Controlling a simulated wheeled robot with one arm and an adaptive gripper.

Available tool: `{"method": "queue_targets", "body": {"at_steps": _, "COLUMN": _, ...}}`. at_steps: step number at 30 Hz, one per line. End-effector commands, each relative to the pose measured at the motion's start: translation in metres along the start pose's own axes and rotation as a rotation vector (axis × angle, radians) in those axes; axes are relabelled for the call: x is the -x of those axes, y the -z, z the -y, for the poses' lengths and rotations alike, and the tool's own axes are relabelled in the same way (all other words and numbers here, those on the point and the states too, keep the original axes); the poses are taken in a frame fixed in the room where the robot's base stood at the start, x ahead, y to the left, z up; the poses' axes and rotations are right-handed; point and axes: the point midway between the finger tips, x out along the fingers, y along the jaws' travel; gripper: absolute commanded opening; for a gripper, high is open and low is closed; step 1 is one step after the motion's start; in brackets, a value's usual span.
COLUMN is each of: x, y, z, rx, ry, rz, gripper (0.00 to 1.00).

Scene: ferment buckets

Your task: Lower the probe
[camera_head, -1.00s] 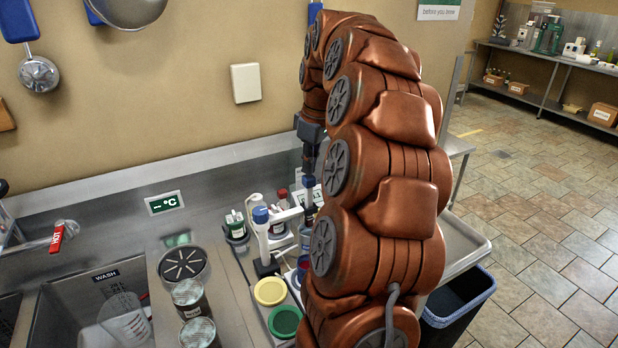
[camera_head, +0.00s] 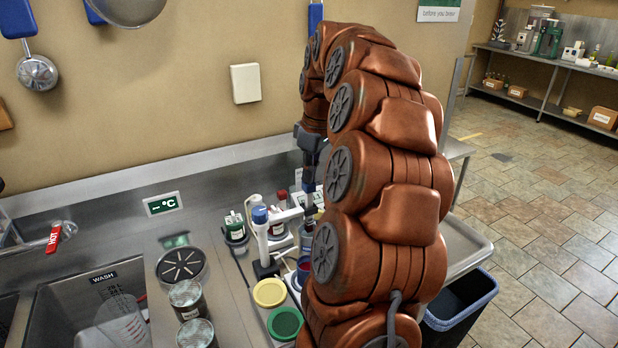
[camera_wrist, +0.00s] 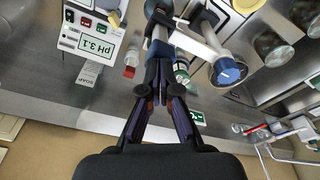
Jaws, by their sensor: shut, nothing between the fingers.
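The probe (camera_wrist: 158,48), with a dark blue top, is at the end of a pale holder arm (camera_wrist: 197,44) in the wrist view. That arm runs to a white post with a blue cap, seen in the head view (camera_head: 261,238). My gripper (camera_wrist: 163,80) is shut and empty, with its fingertips close against the probe's top; I cannot tell whether they touch. The probe's lower end is hidden. A white meter (camera_wrist: 92,38) reads pH 3.1.
A yellow-lidded pot (camera_head: 270,292) and a green-lidded pot (camera_head: 285,323) stand in front of the post. Dark jars (camera_head: 187,300) stand left, beside the wash sink (camera_head: 65,290). A small green-labelled bottle (camera_head: 235,227) stands close to the post.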

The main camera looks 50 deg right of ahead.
Motion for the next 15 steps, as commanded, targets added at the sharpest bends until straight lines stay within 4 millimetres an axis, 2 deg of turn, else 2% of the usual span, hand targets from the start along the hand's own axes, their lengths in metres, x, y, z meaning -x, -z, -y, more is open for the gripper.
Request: {"method": "queue_targets", "body": {"at_steps": 15, "x": -0.013, "y": -0.002, "z": 0.000, "rx": 0.000, "ry": 0.001, "rz": 0.001, "gripper": 0.00}}
